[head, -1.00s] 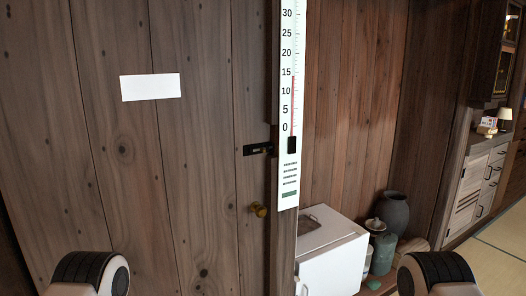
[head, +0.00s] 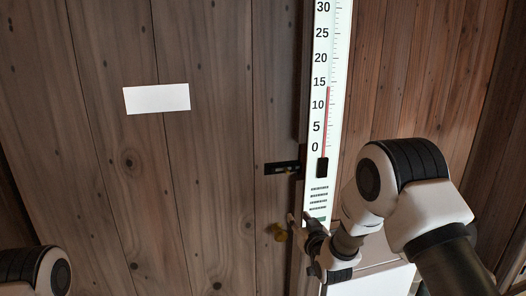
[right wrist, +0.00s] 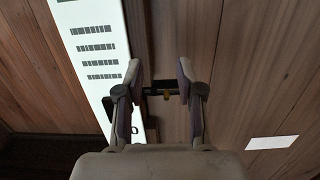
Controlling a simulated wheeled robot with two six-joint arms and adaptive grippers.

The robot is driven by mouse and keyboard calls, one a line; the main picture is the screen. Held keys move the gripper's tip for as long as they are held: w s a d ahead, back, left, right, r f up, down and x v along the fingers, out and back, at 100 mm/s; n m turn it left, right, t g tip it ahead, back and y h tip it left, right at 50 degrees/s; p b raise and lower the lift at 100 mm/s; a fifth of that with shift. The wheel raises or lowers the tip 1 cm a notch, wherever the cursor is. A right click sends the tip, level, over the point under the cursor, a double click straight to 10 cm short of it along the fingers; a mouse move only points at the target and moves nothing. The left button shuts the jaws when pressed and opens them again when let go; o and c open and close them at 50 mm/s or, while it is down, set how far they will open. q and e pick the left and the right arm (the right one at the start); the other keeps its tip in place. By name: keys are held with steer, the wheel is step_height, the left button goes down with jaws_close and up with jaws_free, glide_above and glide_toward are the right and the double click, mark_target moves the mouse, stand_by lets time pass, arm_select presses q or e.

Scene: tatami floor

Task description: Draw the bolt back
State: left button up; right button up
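The bolt (head: 282,167), a small dark bar, is mounted near the right edge of a wooden plank door (head: 180,200). My right gripper (head: 299,219) is below and to the right of the bolt, close to a round brass knob (head: 277,232). In the right wrist view the right gripper (right wrist: 160,80) is open and empty. The dark bolt (right wrist: 158,91), with a small brass-coloured part, shows in the gap beyond the fingers. I cannot tell how far away it is. My left gripper is not in view; only part of my left arm shows.
A tall white thermometer board (head: 333,80) runs just right of the bolt and also shows in the right wrist view (right wrist: 92,50). A blank white card (head: 157,98) is on the door. A white box (head: 375,280) stands low behind my right arm.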

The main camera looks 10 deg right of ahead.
steer(key=t+p, duration=0.1)
steer(key=p, duration=0.1)
glide_toward(288, 172)
steer(key=w+f, duration=0.1)
steer(key=w, duration=0.1)
steer(key=r, duration=0.2)
steer(key=w, duration=0.2)
steer(key=w+p, duration=0.1)
steer(key=w, duration=0.2)
steer(key=w+f+p, duration=0.1)
steer(key=w, duration=0.1)
steer(key=shift+w+a, duration=0.2)
steer(key=shift+w, duration=0.05)
steer(key=c, duration=0.7)
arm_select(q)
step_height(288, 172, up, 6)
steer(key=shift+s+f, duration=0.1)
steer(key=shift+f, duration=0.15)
arm_select(e)
steer(key=shift+w+d+f, duration=0.1)
steer(key=shift+f, duration=0.05)
jaws_close()
